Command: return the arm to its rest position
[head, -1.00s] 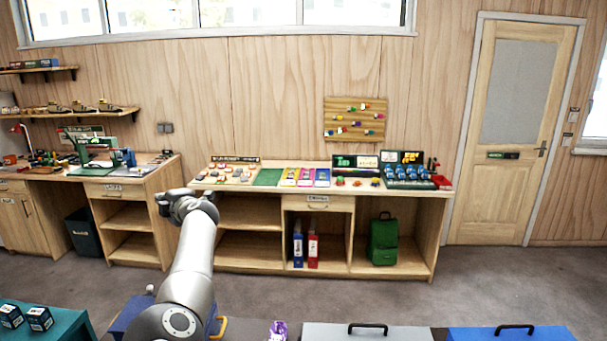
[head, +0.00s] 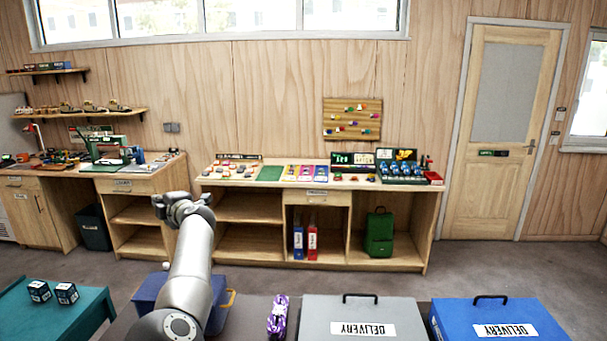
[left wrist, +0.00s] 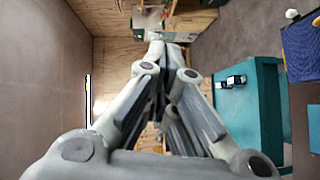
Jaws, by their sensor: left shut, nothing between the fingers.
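My left gripper (head: 180,205) is raised on my grey arm (head: 190,280) in the head view, in front of the gap beside the long wooden shelf unit. In the left wrist view the fingers of the left gripper (left wrist: 170,50) converge and are shut with nothing between them. The gripper touches no object. My right gripper is not in view.
Nearby stand a grey delivery case (head: 315,315), a blue delivery case (head: 450,325), a purple patterned item (head: 277,318), a blue bin (head: 150,290) and a teal table (head: 60,322) with two dark boxes. The wooden shelf unit (head: 270,258) stands beyond open carpet.

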